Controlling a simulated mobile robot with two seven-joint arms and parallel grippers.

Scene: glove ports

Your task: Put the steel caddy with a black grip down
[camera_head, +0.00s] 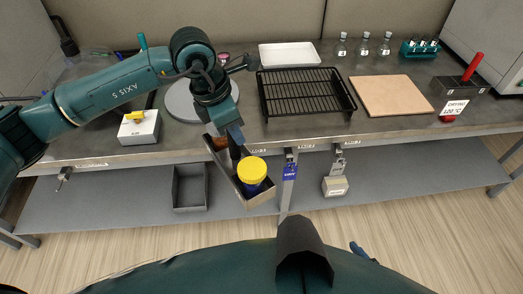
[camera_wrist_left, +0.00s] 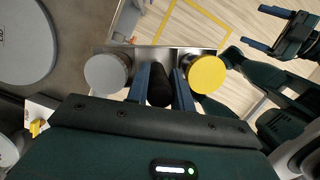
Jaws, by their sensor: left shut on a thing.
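The steel caddy (camera_head: 226,172) hangs in the air in front of the bench's front edge, appearing tilted in the head view. It carries a yellow-lidded jar (camera_head: 252,168) and a grey-lidded jar (camera_wrist_left: 107,73), one at each side of the grip. My left gripper (camera_head: 236,139) is shut on the black grip (camera_wrist_left: 160,85), between the two jars. The caddy's rim (camera_wrist_left: 155,55) shows in the left wrist view; its underside is hidden. My right gripper (camera_wrist_left: 266,30) shows at the upper right of that view, its fingers apart and empty.
The bench (camera_head: 300,134) holds a round grey disc (camera_head: 181,104), a black wire rack (camera_head: 303,90), a wooden board (camera_head: 390,95), a white tray (camera_head: 290,55) and a white box (camera_head: 139,130). A grey bin (camera_head: 189,190) stands on the lower shelf (camera_head: 120,205). Bench space below the board is clear.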

